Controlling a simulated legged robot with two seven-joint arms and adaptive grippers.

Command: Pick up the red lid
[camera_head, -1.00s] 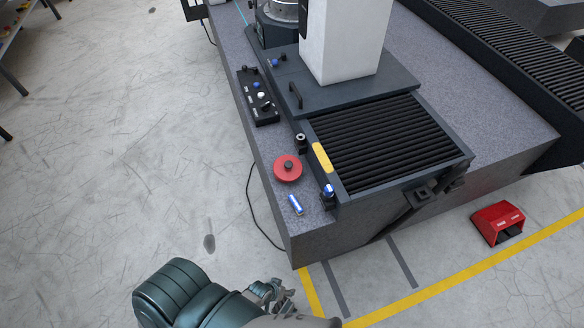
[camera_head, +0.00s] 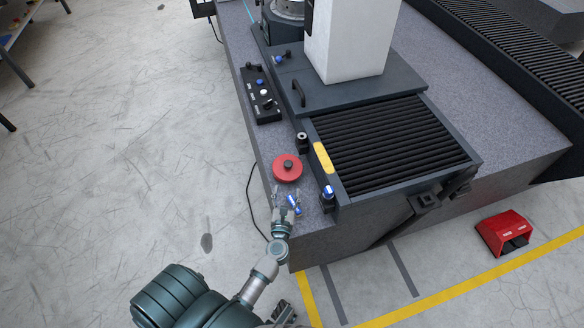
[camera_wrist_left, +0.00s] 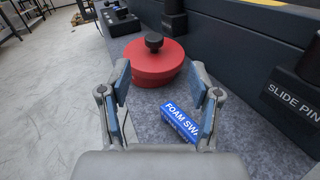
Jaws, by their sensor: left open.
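The red lid (camera_head: 287,170) is a round disc with a black knob, lying flat near the left edge of the granite bed. In the left wrist view the red lid (camera_wrist_left: 154,66) sits just beyond the fingertips. My left gripper (camera_head: 287,197) is open, low over the granite corner, short of the lid and apart from it. In the left wrist view my left gripper (camera_wrist_left: 164,88) has its two fingers spread, with nothing held between them. My right gripper does not clearly show.
A blue and white foam swab box (camera_wrist_left: 180,122) lies on the granite beside the right finger. A black switch box (camera_head: 262,95) is farther back. The machine slide with black bellows (camera_head: 390,145) stands right of the lid. A red foot pedal (camera_head: 503,233) is on the floor.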

